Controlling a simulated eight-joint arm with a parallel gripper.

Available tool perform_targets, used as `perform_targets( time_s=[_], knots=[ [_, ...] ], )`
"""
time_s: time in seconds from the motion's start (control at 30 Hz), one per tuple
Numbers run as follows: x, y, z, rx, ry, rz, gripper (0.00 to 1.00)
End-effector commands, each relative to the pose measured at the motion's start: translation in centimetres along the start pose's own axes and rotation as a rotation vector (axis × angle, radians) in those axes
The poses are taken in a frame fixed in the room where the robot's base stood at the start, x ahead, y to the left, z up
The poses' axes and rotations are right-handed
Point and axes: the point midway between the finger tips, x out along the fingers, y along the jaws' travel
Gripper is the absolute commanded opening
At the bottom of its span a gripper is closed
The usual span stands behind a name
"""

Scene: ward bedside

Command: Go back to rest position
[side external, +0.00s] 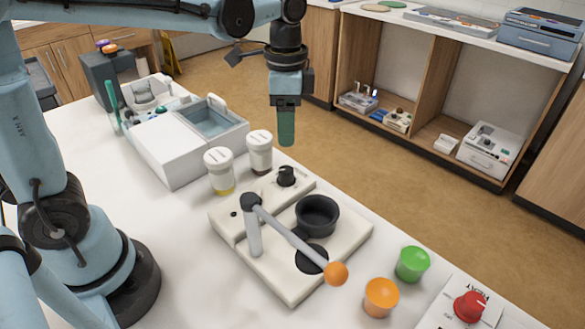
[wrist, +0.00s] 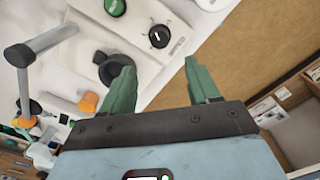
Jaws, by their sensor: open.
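My gripper (side external: 286,128) hangs high with its green fingers pointing down, above and behind the white lever device (side external: 345,245). In the wrist view, the two green fingers (wrist: 158,72) are spread apart with nothing between them. The device stands on the white counter and has a grey lever (side external: 290,238) with an orange ball end, a dark round cup (side external: 318,214) and a black knob (side external: 286,176). The gripper is apart from all these. The grey lever also shows at the left of the wrist view (wrist: 50,40).
Two white-lidded jars (side external: 219,170) (side external: 260,152) stand behind the device, next to a white box (side external: 168,145) with an open bin. An orange cup (side external: 381,297), a green cup (side external: 412,264) and a red knob (side external: 469,306) are at the front right. The space around the gripper is clear.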

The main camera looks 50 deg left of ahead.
Motion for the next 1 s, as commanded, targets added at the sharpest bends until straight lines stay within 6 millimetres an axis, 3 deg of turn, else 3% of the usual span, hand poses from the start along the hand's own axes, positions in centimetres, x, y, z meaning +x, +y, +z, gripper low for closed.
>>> perform_targets(
  time_s=[0.2,0.63,1.0],
  knots=[
    [-1.3,0.0,0.0,0.0,0.0,0.0,0.6],
    [-1.4,0.1,0.3,-0.021,0.013,-0.01,0.6],
    [-0.7,1.8,4.8,-0.386,0.265,-0.16,0.6]
  ],
)
